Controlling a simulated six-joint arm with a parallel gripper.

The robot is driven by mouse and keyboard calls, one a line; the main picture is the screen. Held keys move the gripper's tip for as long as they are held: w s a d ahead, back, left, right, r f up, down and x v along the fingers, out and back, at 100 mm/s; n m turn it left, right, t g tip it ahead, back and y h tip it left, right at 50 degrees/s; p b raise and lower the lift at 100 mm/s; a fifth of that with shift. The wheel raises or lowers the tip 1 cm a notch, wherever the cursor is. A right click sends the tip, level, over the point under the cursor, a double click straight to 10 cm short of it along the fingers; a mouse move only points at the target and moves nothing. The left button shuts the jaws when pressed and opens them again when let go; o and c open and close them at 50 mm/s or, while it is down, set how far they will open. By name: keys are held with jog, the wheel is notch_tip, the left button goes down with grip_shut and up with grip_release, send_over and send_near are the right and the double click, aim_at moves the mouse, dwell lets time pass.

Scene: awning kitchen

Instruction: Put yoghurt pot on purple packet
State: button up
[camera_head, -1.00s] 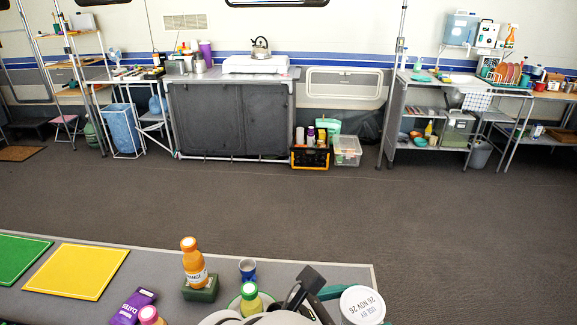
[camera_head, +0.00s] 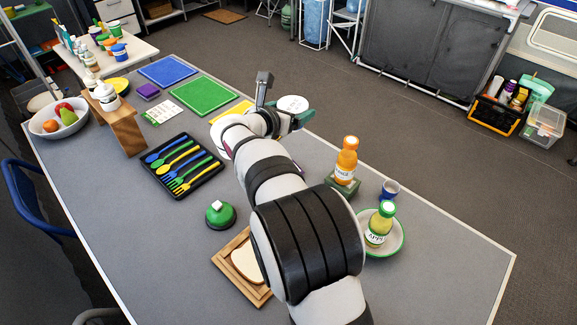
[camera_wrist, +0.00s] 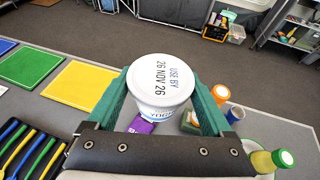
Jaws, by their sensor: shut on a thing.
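The yoghurt pot (camera_wrist: 162,85) is white with a printed lid. It sits between the green fingers of my gripper (camera_wrist: 162,100), which is shut on it. In the head view the pot (camera_head: 293,103) shows mostly its lid, beside my gripper (camera_head: 284,103) and upright, apparently held above the table. The purple packet (camera_wrist: 141,126) shows in the wrist view just below the pot in the picture, partly hidden by the pot and gripper. In the head view my arm hides nearly all of it. I cannot tell the height between pot and packet.
An orange bottle (camera_head: 346,160) stands on a green block, near a blue cup (camera_head: 389,190) and a green-capped bottle (camera_head: 379,224) on a plate. A yellow board (camera_head: 229,112) and a green board (camera_head: 203,95) lie leftward. A cutlery tray (camera_head: 182,167) is nearer.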

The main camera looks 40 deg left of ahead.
jog(key=s+a+n+y, duration=0.2)
jog(key=a, duration=0.3)
jog(key=shift+m+g+h, duration=0.3)
notch_tip(320, 180, down, 21)
jog(key=shift+w+d+r, duration=0.1)
jog(key=shift+w+r, duration=0.05)
jog(key=o, duration=1.3)
jog(key=shift+f, duration=0.2)
jog(key=shift+c, duration=0.2)
jog(key=shift+r, duration=0.15)
jog(key=shift+s+d+r, duration=0.1)
jog(key=shift+s+r, duration=0.05)
jog(key=shift+s, duration=0.15)
jog(key=v, duration=1.1)
jog(key=shift+d, duration=0.15)
jog(key=shift+r, duration=0.1)
